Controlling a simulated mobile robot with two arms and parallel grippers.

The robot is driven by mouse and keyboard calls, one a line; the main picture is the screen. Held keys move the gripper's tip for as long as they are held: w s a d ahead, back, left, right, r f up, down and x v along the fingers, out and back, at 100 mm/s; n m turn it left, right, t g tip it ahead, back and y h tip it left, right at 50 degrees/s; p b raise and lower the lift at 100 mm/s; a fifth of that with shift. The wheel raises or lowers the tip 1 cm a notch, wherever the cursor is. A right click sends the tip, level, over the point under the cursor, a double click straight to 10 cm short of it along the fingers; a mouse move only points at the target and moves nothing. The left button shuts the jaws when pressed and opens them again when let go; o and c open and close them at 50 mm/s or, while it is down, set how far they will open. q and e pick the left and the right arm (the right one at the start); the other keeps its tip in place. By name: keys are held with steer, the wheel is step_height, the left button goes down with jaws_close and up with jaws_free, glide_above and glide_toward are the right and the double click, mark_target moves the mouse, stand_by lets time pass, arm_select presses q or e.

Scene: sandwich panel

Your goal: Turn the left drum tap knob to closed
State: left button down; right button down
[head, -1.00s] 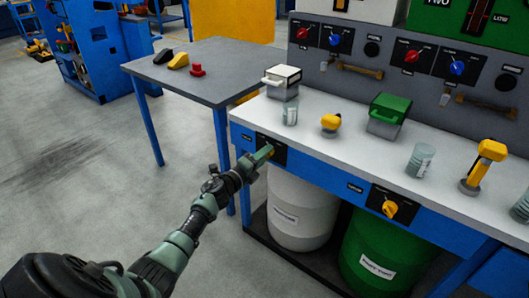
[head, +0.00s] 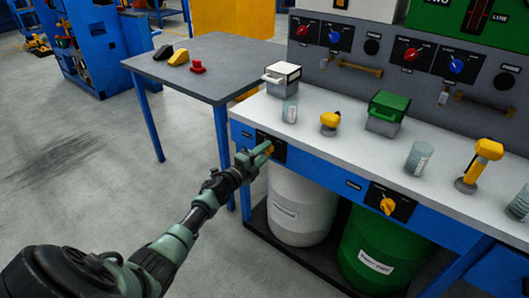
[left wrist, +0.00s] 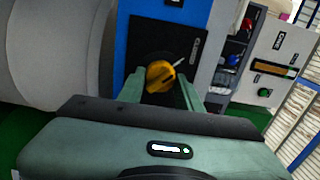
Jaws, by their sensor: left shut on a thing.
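The left drum tap knob (head: 268,151) is yellow and sits on a black plate (head: 279,153) on the blue front rail, above the white drum (head: 298,208). My left gripper (head: 264,150) reaches it from the front and is shut on it. In the left wrist view the knob (left wrist: 160,76) lies between the two green fingers, and a thin pale mark runs from it up and to the right. The fingers partly hide the knob in the head view. My right gripper is not in view.
A second yellow knob (head: 387,204) is on the rail to the right, above a green drum (head: 380,250). The white worktop (head: 350,150) carries a white-lidded box (head: 282,78), a green-lidded box (head: 385,112), glass jars and yellow-headed tools. A grey table (head: 225,65) stands behind left.

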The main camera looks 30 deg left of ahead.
arm_select(q)
steer(key=c, duration=0.9)
jaws_free()
steer(key=shift+c, duration=0.2)
steer(key=shift+s, duration=0.2)
steer(key=s+p, duration=0.1)
steer(key=s, duration=0.6)
steer(key=shift+s+a, duration=0.2)
steer(key=shift+a, duration=0.15)
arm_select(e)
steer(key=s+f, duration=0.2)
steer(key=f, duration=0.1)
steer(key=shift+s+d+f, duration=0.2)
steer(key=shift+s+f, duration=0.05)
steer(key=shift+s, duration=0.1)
